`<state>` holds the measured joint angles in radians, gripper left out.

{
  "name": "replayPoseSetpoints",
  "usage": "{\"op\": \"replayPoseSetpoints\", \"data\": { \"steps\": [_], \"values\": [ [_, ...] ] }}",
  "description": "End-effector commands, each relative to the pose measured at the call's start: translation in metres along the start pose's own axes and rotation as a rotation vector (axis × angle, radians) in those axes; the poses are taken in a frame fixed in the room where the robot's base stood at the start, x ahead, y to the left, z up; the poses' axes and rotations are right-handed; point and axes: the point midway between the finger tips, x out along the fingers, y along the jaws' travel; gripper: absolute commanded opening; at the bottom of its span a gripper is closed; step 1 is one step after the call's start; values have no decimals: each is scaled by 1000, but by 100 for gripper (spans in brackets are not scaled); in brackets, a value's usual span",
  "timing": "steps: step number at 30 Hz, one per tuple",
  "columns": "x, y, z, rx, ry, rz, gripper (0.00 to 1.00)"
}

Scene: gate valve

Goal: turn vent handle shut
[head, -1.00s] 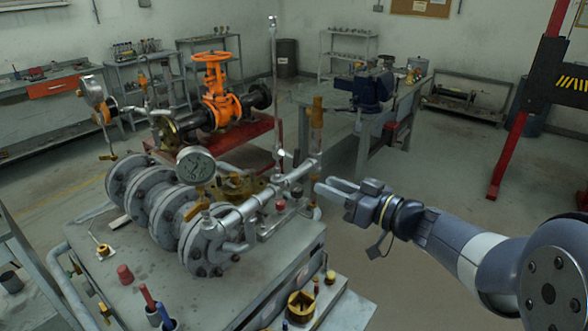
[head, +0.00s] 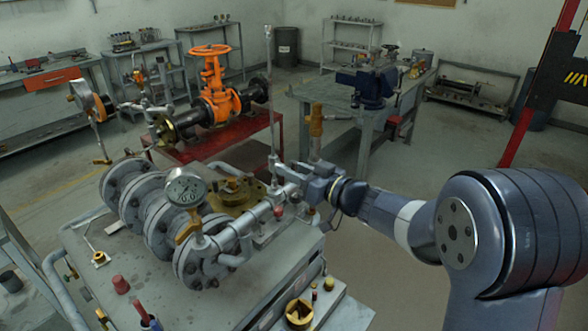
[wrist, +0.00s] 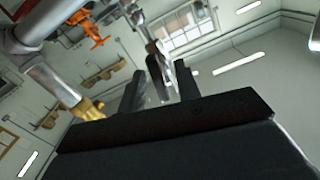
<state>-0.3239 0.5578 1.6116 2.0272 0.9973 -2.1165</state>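The slim upright vent pipe (head: 270,95) rises from the end of the grey pipe run on the valve bench. My gripper (head: 287,172) is at the foot of this pipe, reaching in from the right. In the wrist view the two dark fingers of my gripper (wrist: 159,85) stand apart. A flat metal piece, which looks like the vent handle (wrist: 156,65), shows between them with a gap to at least one finger. In the head view the fingers mostly hide the handle, and I cannot tell its angle or whether it is touched.
A brass fitting (head: 315,122) stands upright just behind my gripper. A pressure gauge (head: 187,188) and flanged pipes (head: 160,220) are to the left. An orange handwheel valve (head: 213,80) stands on a red stand behind.

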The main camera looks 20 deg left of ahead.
Motion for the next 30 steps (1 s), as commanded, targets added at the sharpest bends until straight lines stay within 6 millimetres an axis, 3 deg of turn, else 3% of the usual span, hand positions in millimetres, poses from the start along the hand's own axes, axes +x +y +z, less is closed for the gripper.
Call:
{"op": "replayPoseSetpoints", "data": {
  "steps": [12,30],
  "values": [
    [0,0,0,0,0,0,0],
    [-1,1,5,61,2,0,0]
  ]
}}
